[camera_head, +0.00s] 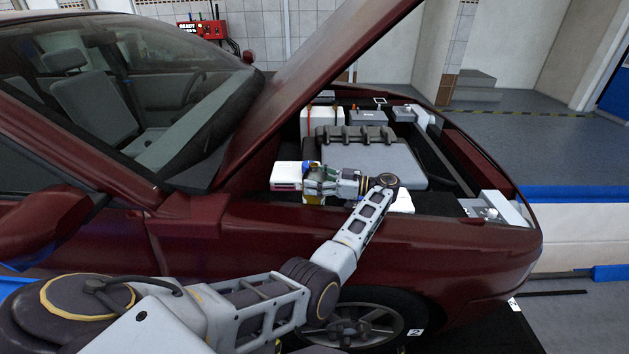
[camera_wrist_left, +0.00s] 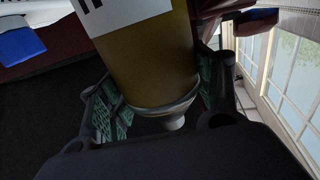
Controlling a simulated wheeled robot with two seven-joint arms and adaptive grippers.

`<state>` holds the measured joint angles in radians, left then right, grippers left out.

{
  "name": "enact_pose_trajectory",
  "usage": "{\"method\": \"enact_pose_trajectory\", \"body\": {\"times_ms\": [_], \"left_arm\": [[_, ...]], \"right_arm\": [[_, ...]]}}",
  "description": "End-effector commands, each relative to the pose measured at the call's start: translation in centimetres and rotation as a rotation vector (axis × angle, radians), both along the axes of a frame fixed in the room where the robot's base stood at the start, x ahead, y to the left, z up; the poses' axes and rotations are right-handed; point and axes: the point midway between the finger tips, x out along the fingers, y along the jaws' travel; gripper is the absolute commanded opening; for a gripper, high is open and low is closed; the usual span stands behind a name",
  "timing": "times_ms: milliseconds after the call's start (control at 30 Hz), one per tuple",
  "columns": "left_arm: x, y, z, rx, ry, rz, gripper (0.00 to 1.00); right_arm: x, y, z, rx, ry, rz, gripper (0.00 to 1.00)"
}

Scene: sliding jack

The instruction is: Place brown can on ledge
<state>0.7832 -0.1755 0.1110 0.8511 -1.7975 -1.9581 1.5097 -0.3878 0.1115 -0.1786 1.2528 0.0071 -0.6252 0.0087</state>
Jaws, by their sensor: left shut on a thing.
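My left gripper (camera_head: 320,182) reaches over the car's fender into the open engine bay. It is shut on the brown can (camera_wrist_left: 155,62), which stands between its two green-padded fingers in the left wrist view. The can is yellowish brown with a white label (camera_wrist_left: 118,12) and a narrow pale end. In the head view the gripper mostly hides the can, and I cannot tell whether the can touches anything beneath it. I cannot clearly make out which surface is the ledge. My right gripper is out of view.
The raised hood (camera_head: 310,75) slants above the bay. A grey engine cover (camera_head: 372,160), a white container (camera_head: 322,130) and a white box (camera_head: 286,175) are in the bay. The dark red fender (camera_head: 270,235) lies under my left arm. A grey metal part (camera_head: 497,209) sits at the front corner.

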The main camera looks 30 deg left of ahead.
Motion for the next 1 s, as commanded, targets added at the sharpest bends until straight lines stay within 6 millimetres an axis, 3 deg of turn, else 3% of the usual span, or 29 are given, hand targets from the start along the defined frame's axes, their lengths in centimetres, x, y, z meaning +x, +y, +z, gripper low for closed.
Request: {"method": "enact_pose_trajectory", "body": {"times_ms": [700, 733, 867, 1000], "left_arm": [[0.03, 0.01, -0.11, 0.002, -0.002, 0.000, 0.00], [0.00, 0.01, -0.23, 0.000, 0.000, 0.000, 0.66], [0.00, 0.01, -0.21, 0.000, 0.000, 0.000, 0.83], [0.00, 0.00, -0.21, 0.000, 0.000, 0.000, 0.85]], "right_arm": [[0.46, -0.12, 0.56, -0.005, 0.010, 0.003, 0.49], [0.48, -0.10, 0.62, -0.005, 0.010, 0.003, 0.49], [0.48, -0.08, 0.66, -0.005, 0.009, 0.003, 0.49], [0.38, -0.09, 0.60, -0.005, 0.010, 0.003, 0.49]]}}
